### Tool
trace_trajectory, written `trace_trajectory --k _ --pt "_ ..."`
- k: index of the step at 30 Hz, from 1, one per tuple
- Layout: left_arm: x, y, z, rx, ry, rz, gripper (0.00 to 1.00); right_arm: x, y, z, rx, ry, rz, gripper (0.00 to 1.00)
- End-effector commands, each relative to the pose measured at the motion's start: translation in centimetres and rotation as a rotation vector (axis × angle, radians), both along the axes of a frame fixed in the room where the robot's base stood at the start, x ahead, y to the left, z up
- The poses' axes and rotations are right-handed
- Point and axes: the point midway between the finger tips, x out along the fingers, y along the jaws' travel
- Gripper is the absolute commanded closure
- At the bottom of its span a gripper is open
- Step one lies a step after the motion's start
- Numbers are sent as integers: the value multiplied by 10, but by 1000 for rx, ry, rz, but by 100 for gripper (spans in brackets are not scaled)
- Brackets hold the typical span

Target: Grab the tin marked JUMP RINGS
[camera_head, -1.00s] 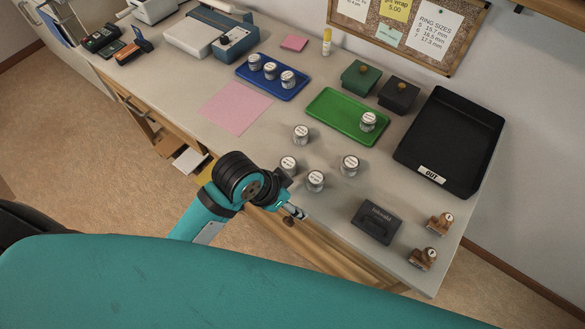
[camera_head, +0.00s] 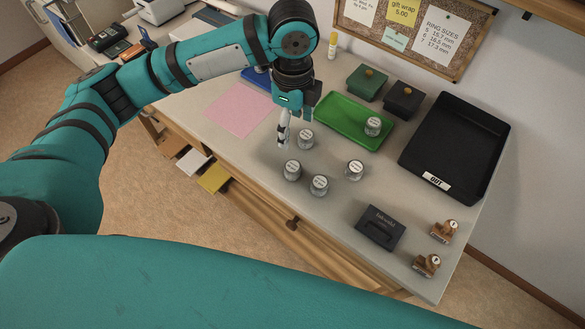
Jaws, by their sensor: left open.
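Several small round tins with white labelled lids stand on the bench; their lettering is too small to read, so I cannot tell which is marked JUMP RINGS. One tin (camera_head: 306,139) is upright just right of my left gripper (camera_head: 283,143). Below it stand a tin (camera_head: 292,170), another tin (camera_head: 319,185) and a third (camera_head: 354,169). One more tin (camera_head: 373,127) stands on the green tray (camera_head: 330,118). My left gripper is open and empty, pointing down above the bench. My left arm hides most of the blue tray (camera_head: 256,78) and whatever stands on it. My right gripper is not in view.
A pink sheet (camera_head: 238,110) lies left of the gripper. A black tray marked OUT (camera_head: 455,145) is at the right. A green box (camera_head: 367,82), a dark box (camera_head: 403,101), a black stamp pad (camera_head: 381,228) and wooden stamps (camera_head: 445,231) stand around. The bench's front edge is near.

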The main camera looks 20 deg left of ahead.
Motion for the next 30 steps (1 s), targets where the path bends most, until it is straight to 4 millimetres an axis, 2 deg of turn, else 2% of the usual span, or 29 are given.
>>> trace_trajectory --k 5,16,19,26,30 --pt "-1 2 -21 8 8 -3 32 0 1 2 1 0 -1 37" --pt "-1 2 -99 7 5 -2 32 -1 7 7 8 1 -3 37" --pt "0 1 -112 6 3 -3 32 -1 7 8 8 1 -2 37" --pt "-1 1 -127 5 3 -2 32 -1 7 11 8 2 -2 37" --pt "-2 1 -148 6 5 -1 32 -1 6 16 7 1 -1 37"
